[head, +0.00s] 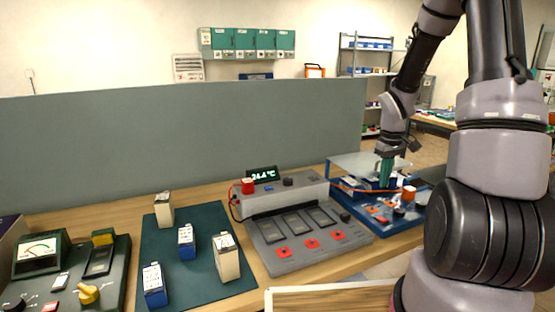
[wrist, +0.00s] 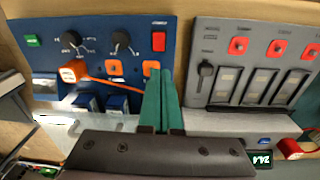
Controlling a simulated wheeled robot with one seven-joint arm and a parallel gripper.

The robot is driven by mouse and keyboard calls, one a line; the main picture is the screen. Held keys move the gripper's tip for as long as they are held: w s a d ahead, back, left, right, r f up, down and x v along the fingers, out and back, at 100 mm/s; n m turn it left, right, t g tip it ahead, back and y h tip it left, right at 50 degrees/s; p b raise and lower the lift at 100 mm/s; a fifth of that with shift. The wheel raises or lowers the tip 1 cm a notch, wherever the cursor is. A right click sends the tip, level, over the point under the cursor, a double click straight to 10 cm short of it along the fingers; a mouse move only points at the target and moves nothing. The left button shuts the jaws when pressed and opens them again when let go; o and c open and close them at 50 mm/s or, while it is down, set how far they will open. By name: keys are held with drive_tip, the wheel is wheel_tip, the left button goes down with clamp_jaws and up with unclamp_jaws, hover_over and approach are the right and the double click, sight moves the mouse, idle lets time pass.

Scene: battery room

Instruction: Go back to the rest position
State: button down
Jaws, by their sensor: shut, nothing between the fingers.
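My gripper (head: 385,183) is above the blue panel (head: 377,222) at the right end of the bench. Its two teal fingers are pressed together and empty. In the wrist view the shut fingers (wrist: 160,78) point over the right edge of the blue panel (wrist: 120,28), beside the grey charger (wrist: 228,75). From these views I cannot tell whether the fingertips touch the panel.
An orange plug (wrist: 73,71) with an orange cable lies on the blue panel. A clear cover (head: 362,163) stands open behind it. The grey charger (head: 280,262), a green mat (head: 205,285) with several batteries, and a meter box (head: 40,255) stand left. A grey partition (head: 180,135) runs behind.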

drive_tip(key=s+a+r+m+t, duration=0.2)
drive_tip(key=s+a+r, duration=0.1)
drive_tip(key=r, duration=0.6)
drive_tip(key=s+a+r+m+t, duration=0.1)
drive_tip(key=s+a+r+m, duration=0.15)
drive_tip(key=r, duration=0.65)
drive_tip(key=s+a+r+m+t+y, duration=0.1)
drive_tip(key=s+a+r, duration=0.2)
drive_tip(key=s+r, duration=0.2)
drive_tip(key=s+a+r+m+t+y, duration=0.1)
drive_tip(key=s+a+r, duration=0.3)
drive_tip(key=s, duration=0.5)
drive_tip(key=shift+r+m+t, duration=0.45)
drive_tip(key=shift+t, duration=0.25)
drive_tip(key=shift+w, duration=0.1)
